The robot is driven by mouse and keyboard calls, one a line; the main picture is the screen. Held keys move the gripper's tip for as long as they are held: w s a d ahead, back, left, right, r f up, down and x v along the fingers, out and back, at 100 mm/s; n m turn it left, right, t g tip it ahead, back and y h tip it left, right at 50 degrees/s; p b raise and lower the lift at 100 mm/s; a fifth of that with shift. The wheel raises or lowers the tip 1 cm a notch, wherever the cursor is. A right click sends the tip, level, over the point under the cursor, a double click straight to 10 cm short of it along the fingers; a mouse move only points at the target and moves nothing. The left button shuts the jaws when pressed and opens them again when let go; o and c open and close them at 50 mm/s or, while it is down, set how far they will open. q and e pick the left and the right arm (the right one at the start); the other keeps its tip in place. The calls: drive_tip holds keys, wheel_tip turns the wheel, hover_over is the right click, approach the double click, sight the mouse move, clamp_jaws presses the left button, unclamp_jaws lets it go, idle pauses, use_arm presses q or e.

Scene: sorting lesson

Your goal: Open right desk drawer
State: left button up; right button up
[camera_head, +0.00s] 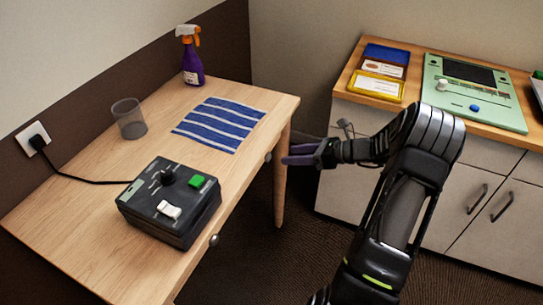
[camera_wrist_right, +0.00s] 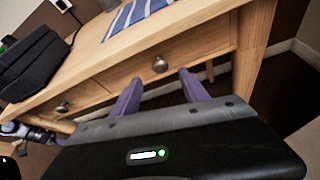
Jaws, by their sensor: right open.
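The wooden desk (camera_head: 75,220) stands at the left in the head view. Its right drawer (camera_wrist_right: 195,45) shows in the wrist view, its front looking flush with the desk. The drawer's round metal knob (camera_wrist_right: 159,64) also shows in the head view (camera_head: 267,157). My right gripper (camera_head: 287,155) is open and empty in front of this drawer. In the wrist view its two purple fingers (camera_wrist_right: 158,88) point at the drawer, with the knob ahead between them and apart from both.
The left drawer's knob (camera_head: 214,240) is nearer. On the desk are a black box with buttons (camera_head: 170,203), a striped cloth (camera_head: 218,124), a cup (camera_head: 129,118) and a spray bottle (camera_head: 191,58). A desk leg (camera_head: 281,185) stands close beside my right gripper. A cabinet (camera_head: 455,175) is at right.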

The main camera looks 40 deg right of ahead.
sight(270, 157)
drive_tip(key=x, duration=0.7)
drive_tip(key=shift+w+a+f, duration=0.15)
drive_tip(key=shift+w, duration=0.1)
clamp_jaws()
idle(0.3)
idle(0.8)
